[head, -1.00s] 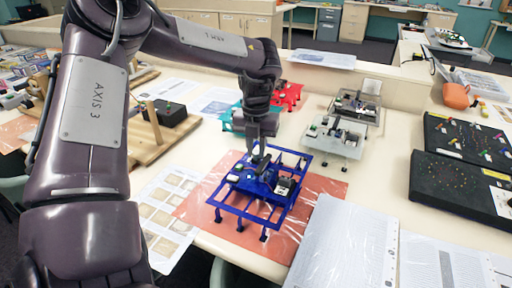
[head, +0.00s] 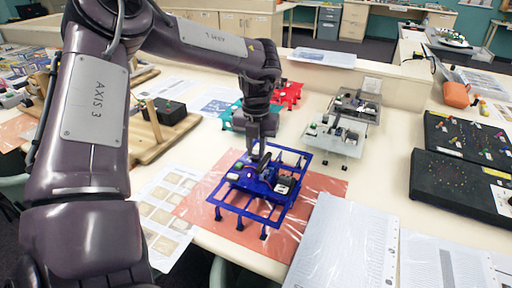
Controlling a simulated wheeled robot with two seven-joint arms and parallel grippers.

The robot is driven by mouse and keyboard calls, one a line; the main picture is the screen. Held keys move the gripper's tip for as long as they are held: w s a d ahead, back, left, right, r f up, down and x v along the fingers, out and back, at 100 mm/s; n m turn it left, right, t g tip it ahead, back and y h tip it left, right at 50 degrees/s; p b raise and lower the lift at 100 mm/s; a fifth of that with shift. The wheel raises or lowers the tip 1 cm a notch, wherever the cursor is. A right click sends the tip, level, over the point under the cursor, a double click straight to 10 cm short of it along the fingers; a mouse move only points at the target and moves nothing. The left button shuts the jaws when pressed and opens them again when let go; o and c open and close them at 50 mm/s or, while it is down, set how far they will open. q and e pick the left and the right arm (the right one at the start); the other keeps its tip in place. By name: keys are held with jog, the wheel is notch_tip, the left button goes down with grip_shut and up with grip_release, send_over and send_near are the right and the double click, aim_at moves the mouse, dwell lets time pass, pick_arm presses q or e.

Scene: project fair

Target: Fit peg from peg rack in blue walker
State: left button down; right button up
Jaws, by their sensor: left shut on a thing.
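The blue walker (head: 242,208) is an open frame with legs, standing on a reddish sheet on the table. Blocks and small parts sit on its middle. My left gripper (head: 259,163) points down over the walker's rear middle part, with its fingertips close to it. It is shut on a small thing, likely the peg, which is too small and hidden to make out. I cannot tell whether that thing touches the walker. A wooden board (head: 146,146) with an upright wooden stick, possibly the peg rack, lies at the left, partly behind my arm. My right gripper is out of view.
A red walker (head: 289,94) and a teal one (head: 232,116) stand behind my gripper. Grey walkers (head: 335,138) stand right of them. Black boards (head: 462,182) lie at the right. Papers (head: 340,245) cover the front table edge.

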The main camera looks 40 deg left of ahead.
pick_arm(q)
jog(key=c, duration=1.2)
grip_release()
jog(key=shift+r, duration=0.1)
jog(key=shift+r+p, duration=2.95)
jog(key=shift+r, duration=0.75)
